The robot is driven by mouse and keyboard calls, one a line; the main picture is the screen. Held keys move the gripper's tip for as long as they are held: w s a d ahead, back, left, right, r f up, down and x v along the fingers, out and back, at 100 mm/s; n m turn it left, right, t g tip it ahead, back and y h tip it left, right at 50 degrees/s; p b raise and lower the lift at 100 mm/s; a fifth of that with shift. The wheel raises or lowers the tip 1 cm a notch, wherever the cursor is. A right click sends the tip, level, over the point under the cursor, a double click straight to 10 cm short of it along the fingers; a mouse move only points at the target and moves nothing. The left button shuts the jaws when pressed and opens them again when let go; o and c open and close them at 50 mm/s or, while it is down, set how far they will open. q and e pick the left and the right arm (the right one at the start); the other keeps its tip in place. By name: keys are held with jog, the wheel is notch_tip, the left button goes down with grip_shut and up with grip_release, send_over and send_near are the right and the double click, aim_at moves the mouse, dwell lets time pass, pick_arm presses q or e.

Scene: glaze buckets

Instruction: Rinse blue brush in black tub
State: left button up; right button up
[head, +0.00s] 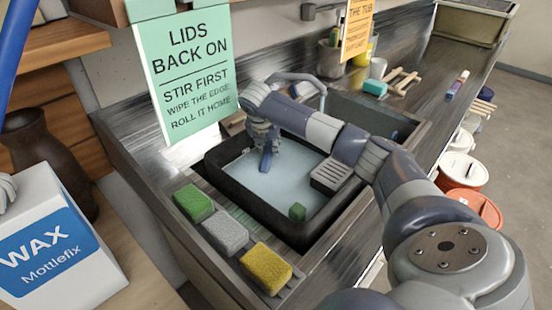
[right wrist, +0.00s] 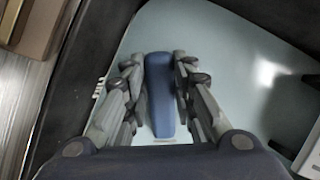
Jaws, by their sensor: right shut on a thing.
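The black tub (head: 228,190) is set in the metal counter and holds pale, cloudy water (head: 265,190). My right gripper (head: 266,148) is over the far left part of the tub, pointing down. It is shut on the blue brush (head: 265,160), whose blue body hangs upright below the fingers. In the right wrist view the brush (right wrist: 159,95) sits between the two fingers (right wrist: 158,100) above the water. Whether its lower end touches the water I cannot tell. I cannot make out my left gripper.
Green (head: 194,203), grey (head: 226,233) and yellow (head: 266,267) sponges line the tub's near left side. A lids sign (head: 185,75) stands behind.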

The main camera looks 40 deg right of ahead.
jog(key=s+d+b, duration=0.1)
jog(key=s+d, duration=0.3)
jog(key=s, duration=0.2)
jog(key=shift+w+a, duration=0.65)
jog(key=shift+w, duration=0.35)
jog(key=shift+w+a, duration=0.65)
jog(key=shift+w, duration=0.35)
jog(key=shift+w+a, duration=0.65)
jog(key=shift+w, duration=0.35)
jog(key=s+d+b, duration=0.2)
jog(key=s+d, duration=0.2)
jog(key=s, duration=0.2)
jog(key=shift+w+a+p, duration=0.1)
jog(key=shift+w+a, duration=0.6)
jog(key=shift+w, duration=0.3)
jog(key=shift+w+a+p, duration=0.15)
jog(key=shift+w+a, duration=0.5)
jog(key=shift+w, duration=0.35)
jog(key=shift+w+a+p, duration=0.1)
jog(key=shift+w+a, duration=0.6)
jog(key=shift+w, duration=0.3)
jog(key=s+d+b, duration=0.1)
jog(key=s+d, duration=0.3)
jog(key=s, duration=0.2)
jog(key=shift+w, duration=0.1)
